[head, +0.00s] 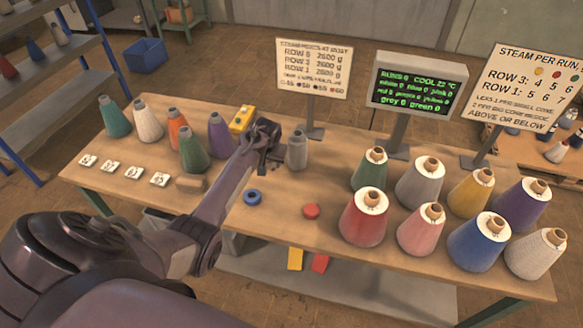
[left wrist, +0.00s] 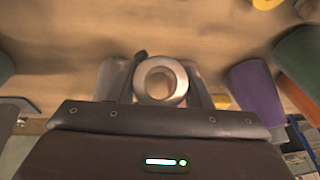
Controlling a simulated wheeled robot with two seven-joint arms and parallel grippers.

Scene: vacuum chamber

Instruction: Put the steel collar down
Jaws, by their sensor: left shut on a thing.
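The steel collar is a pale metal ring (left wrist: 160,81) with an open hole, seen in the left wrist view between the fingers of my left gripper. My left gripper (head: 269,152) is shut on it, above or at the back middle of the wooden table (head: 240,235). In the head view the collar is hidden or too small to make out at the dark gripper. I cannot tell whether the collar touches the table. My right gripper is not in view.
A grey bottle-like piece (head: 297,151) stands close right of the left gripper. A purple cone (head: 220,136) and a green cone (head: 193,150) stand left. A blue ring (head: 252,197) and a red disc (head: 311,211) lie in front. Several thread cones fill the right side.

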